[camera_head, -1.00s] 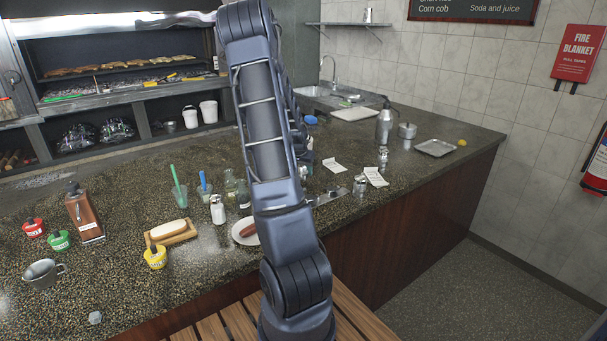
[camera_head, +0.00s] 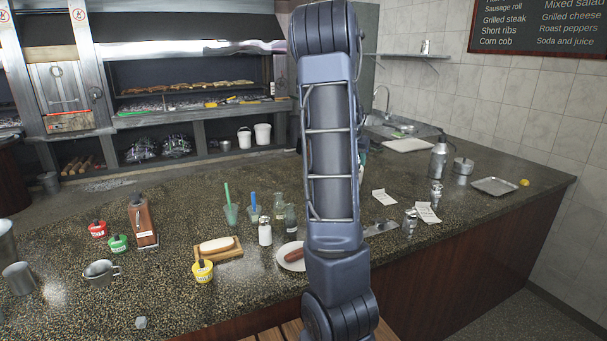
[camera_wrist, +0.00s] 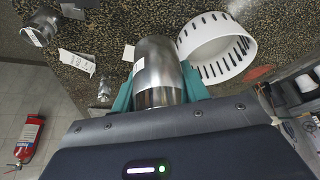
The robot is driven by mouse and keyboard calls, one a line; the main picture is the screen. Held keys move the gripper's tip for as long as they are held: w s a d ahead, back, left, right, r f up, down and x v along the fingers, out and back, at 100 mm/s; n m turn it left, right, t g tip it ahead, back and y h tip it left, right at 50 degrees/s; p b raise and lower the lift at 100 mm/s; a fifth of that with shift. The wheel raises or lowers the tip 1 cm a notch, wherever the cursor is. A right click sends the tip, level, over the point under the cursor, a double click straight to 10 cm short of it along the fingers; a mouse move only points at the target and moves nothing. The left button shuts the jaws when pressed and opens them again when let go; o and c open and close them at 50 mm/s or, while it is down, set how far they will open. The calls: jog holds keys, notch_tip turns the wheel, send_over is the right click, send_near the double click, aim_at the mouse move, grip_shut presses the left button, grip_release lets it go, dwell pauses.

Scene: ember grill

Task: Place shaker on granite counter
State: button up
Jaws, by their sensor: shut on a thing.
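In the wrist view my gripper (camera_wrist: 158,92) has its teal fingers shut on both sides of a shiny metal cylinder with a small white label, which looks like the shaker (camera_wrist: 155,62). The shaker is over the dark speckled granite counter (camera_wrist: 120,22); I cannot tell whether its far end touches the surface. In the head view the counter (camera_head: 185,285) runs across the middle. My arm hides most of the gripper and the shaker there.
A white slotted holder (camera_wrist: 217,48) is close beside the shaker. Paper slips (camera_head: 384,197), small metal containers (camera_head: 409,223), a flask (camera_head: 438,160) and a tray (camera_head: 495,186) stand right of my arm. A plate (camera_head: 288,258), bun board (camera_head: 218,251) and condiments are left.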

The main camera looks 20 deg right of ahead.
jog(key=w+a+r+n+t+y, duration=0.1)
jog(key=w+a+n, duration=0.1)
jog(key=w+a, duration=0.75)
jog(key=w+a+r+n, duration=0.1)
jog(key=w+a+n, duration=0.1)
jog(key=w+a, duration=0.8)
jog(key=w+a+f+n+t+y, duration=0.1)
jog(key=w+a+n, duration=0.1)
jog(key=w+a, duration=0.9)
jog(key=w+a+f+n, duration=0.1)
jog(key=w+a+n, duration=0.1)
jog(key=w+a, duration=0.85)
jog(key=a+f, duration=0.1)
jog(key=f, duration=0.5)
jog(key=s+a+f, duration=0.1)
jog(key=f, duration=0.6)
jog(key=s+a+f, duration=0.1)
jog(key=f, duration=0.5)
jog(key=shift+f, duration=0.3)
jog(key=shift+f, duration=0.15)
jog(key=o, duration=0.8)
jog(key=shift+o, duration=1.3)
